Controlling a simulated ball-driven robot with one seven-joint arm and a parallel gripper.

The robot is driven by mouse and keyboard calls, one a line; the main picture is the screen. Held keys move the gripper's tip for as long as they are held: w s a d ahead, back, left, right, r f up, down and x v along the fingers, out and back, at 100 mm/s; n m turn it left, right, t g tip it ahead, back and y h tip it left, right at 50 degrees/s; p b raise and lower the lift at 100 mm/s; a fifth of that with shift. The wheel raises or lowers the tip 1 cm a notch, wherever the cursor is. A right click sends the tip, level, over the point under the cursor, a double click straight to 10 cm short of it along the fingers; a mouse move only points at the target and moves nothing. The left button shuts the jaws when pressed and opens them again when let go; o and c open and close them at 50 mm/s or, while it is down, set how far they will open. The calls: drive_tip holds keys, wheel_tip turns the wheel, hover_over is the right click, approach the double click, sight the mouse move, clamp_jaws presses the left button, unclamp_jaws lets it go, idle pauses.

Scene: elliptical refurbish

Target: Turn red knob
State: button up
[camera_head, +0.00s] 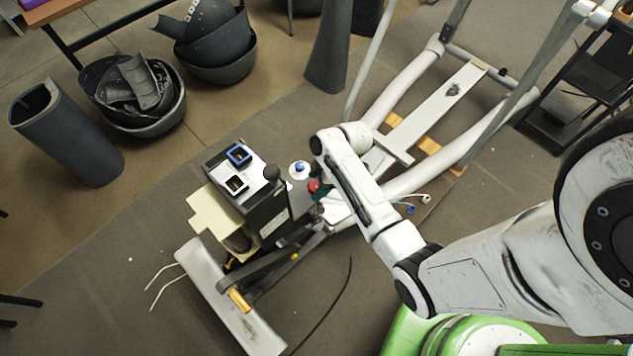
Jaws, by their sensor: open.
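The red knob (313,186) is small and partly covered by the end of my arm. It sits at the right side of the grey and white elliptical machine's upright housing (268,212). My arm reaches in from the right and bends down at the wrist beside this housing. My gripper (319,194) is close to the red knob, to its right, and is mostly hidden by my own wrist and forearm. It is open. I cannot tell whether it touches the knob.
A blue knob (300,167) on a white disc and a black ball knob (272,172) are close by. The white frame (420,110) extends to the upper right. Grey shells (130,92) and a dark cart (590,75) stand around; floor at lower left is mostly clear.

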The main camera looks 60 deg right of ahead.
drive_tip(key=shift+f, duration=0.2)
drive_tip(key=c, duration=1)
